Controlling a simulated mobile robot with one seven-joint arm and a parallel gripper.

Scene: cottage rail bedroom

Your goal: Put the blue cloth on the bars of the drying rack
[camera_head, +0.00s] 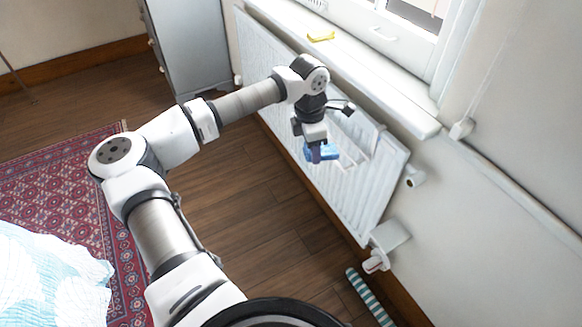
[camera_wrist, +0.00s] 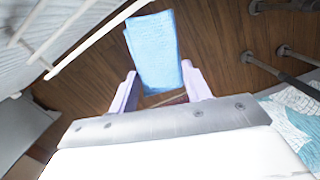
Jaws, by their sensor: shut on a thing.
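The blue cloth (camera_head: 328,152) is held at the end of my arm, beside the white radiator. In the wrist view the cloth (camera_wrist: 152,48) lies between the two fingers and extends past their tips. My gripper (camera_head: 315,155) is shut on it; the fingers also show in the wrist view (camera_wrist: 160,76). The drying rack appears as white bars (camera_head: 350,172) on the radiator's front, partly hidden by my gripper and the cloth. In the wrist view a white rack bar (camera_wrist: 92,42) runs diagonally left of the cloth. I cannot tell whether cloth and bar touch.
The radiator (camera_head: 262,62) runs below the windowsill (camera_head: 395,92), where a yellow object (camera_head: 321,36) lies. A grey cabinet (camera_head: 190,45) stands at the back. A striped item (camera_head: 368,297) lies on the floor near the wall. Bare wooden floor (camera_head: 250,185) is clear between rug and radiator.

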